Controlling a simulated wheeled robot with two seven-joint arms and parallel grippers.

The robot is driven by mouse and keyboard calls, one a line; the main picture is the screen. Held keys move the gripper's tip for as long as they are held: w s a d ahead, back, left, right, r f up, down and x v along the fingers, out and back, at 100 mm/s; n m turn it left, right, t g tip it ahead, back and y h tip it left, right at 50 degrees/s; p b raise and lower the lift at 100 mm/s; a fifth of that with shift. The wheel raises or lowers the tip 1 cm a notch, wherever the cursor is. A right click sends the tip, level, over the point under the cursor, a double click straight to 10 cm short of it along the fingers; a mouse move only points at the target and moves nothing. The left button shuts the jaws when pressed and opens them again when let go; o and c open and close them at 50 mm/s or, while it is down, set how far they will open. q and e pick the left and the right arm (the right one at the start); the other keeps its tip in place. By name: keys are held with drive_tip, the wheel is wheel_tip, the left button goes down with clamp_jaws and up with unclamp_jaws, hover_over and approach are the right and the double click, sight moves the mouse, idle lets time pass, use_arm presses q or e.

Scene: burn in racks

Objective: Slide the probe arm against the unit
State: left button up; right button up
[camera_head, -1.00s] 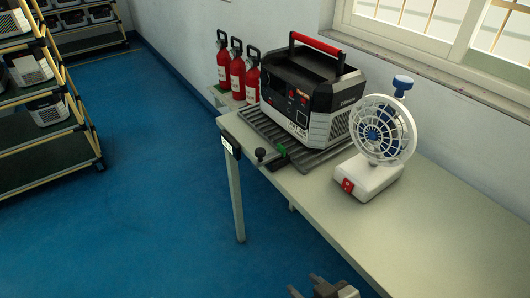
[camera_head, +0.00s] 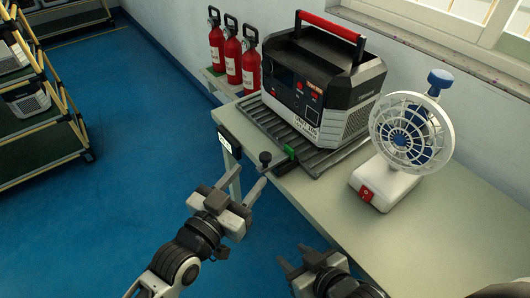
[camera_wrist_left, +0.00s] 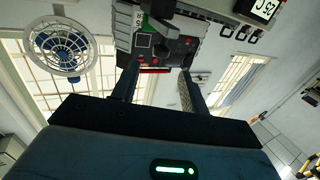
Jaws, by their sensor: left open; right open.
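The unit (camera_head: 318,90) is a black and grey box with a red top handle, standing on a grey ribbed tray (camera_head: 262,118) on the bench. At the tray's front left edge are a green block (camera_head: 290,151) and a black round knob (camera_head: 265,157), seemingly parts of the probe arm; its full shape is unclear. My left gripper (camera_head: 243,183) is open and empty at the bench's front edge, its fingertips just short of the knob. In the left wrist view the unit (camera_wrist_left: 165,48) shows beyond the open fingers. My right gripper (camera_head: 295,259) is open and empty at the bottom of the head view.
A white fan (camera_head: 410,135) with a red switch stands right of the unit. Several red fire extinguishers (camera_head: 231,55) stand behind left. A small display (camera_head: 226,145) is on the bench's left edge. Racks are at far left. The bench (camera_head: 450,225) is clear at front right.

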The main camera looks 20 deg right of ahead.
sight(262, 159)
use_arm(q)
drive_tip(key=x, duration=0.8)
drive_tip(key=shift+w, duration=0.15)
use_arm(e)
drive_tip(key=shift+w+r, duration=0.15)
drive_tip(key=shift+w, duration=0.2)
